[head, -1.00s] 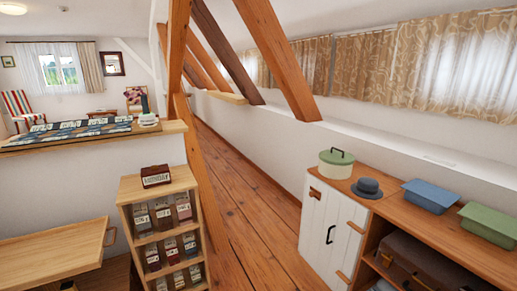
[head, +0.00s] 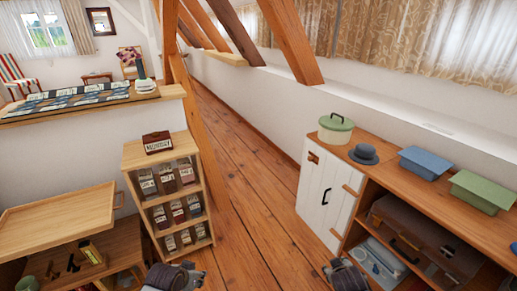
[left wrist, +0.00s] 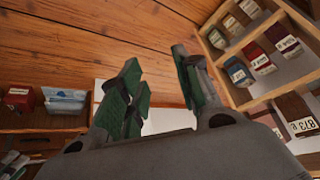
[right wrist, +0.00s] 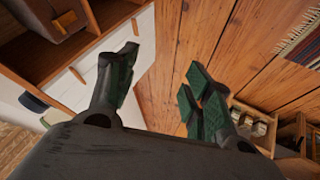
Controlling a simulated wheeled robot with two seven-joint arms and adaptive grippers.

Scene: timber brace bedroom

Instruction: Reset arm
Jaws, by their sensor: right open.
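My left gripper (left wrist: 160,90) shows in the left wrist view with its dark green finger pads apart and nothing between them. Wooden floor and a shelf of small labelled boxes (left wrist: 262,62) lie beyond it. My right gripper (right wrist: 160,88) is open and empty in the right wrist view, with floorboards and the white cabinet (right wrist: 75,85) beyond it. In the head view, parts of both my arms show at the bottom edge, on either side of the floor aisle. The fingertips cannot be made out there.
A wooden rack (head: 133,181) of labelled boxes and a tilted wooden tray (head: 50,222) stand at left. At right a low cabinet (head: 328,205) carries a green-lidded pot (head: 335,128), a hat (head: 364,154) and blue and green boxes. The floor aisle (head: 245,215) between is clear.

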